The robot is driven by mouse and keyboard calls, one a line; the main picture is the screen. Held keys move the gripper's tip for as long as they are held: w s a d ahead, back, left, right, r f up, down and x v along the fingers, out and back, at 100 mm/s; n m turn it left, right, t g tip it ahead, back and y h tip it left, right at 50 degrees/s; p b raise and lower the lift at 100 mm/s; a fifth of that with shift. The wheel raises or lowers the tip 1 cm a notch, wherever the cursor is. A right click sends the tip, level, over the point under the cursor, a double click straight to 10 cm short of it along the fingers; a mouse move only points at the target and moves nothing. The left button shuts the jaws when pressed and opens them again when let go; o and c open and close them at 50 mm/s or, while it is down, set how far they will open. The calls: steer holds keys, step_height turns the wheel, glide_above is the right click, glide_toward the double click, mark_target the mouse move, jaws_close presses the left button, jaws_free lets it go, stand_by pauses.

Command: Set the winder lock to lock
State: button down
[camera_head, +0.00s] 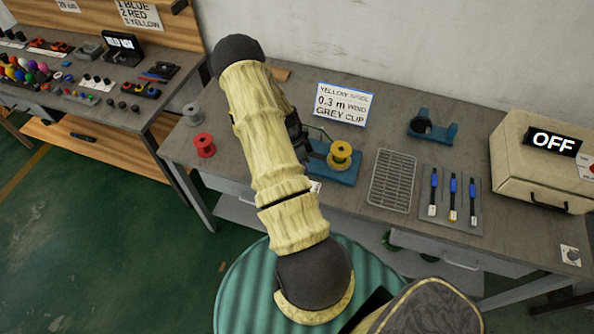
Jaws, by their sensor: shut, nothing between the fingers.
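The winder is a blue base (347,176) near the front middle of the grey bench, with a yellow spool (340,151) on its right part. Its left part is hidden behind my arm, and I cannot make out the winder lock or its setting. My gripper (299,138) shows only as a dark part at the right edge of my arm, close to the winder's left side. It is shut and empty; its fingertips are mostly hidden, and I cannot tell whether it touches the winder.
A red spool (204,145) and a grey spool (192,114) stand left. A sign (341,104) stands behind the winder. Right of it are a wire rack (393,178), a blue holder (432,130), a tray of pens (452,200) and a beige box (540,160) marked OFF.

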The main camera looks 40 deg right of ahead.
steer(key=shift+d, duration=0.1)
steer(key=shift+r+p, duration=0.2)
steer(key=shift+p, duration=0.1)
steer(key=shift+r+p, duration=0.35)
steer(key=shift+r, duration=0.3)
steer(key=d+b+v, duration=0.2)
steer(key=v, duration=0.9)
steer(key=shift+s+d+r+b, duration=0.25)
steer(key=shift+s+r+b, duration=0.05)
steer(key=shift+r+b, duration=0.05)
